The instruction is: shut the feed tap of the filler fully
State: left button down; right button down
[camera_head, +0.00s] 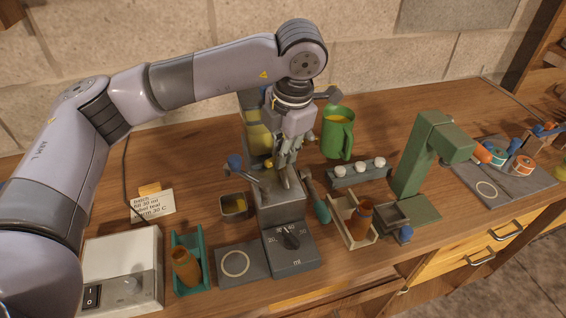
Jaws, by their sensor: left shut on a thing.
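The filler (290,208) is a dark grey unit with a numbered dial (290,238) on its sloped front. A tank with yellow liquid (258,138) stands behind it, partly covered by my arm. My left gripper (286,178) points down over the filler, between the tank and the dial. Its fingers are shut on what appears to be the feed tap. The fingers hide most of the tap, so I cannot tell how far it is turned. A lever with a blue knob (235,162) sticks out to the left. My right gripper is not in view.
A green jug (338,133) stands behind right. A teal-handled lever (320,205) is close on the filler's right. A green press (417,150) stands right; a white box (124,262) front left.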

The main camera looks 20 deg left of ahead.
pick_arm(q)
jog(key=m+b, duration=0.2)
jog(key=shift+a+f+m, duration=0.1)
jog(key=shift+m, duration=0.3)
jog(key=shift+m+h+b, duration=0.3)
jog(key=shift+m+b, duration=0.4)
jog(key=shift+r, duration=0.2)
jog(key=c, duration=1.6)
grip_release()
jog(key=shift+o, duration=0.2)
notch_tip(320, 180, up, 12)
jog(key=s+d, duration=0.1)
jog(key=s, duration=0.1)
jog(key=shift+d+f, duration=0.15)
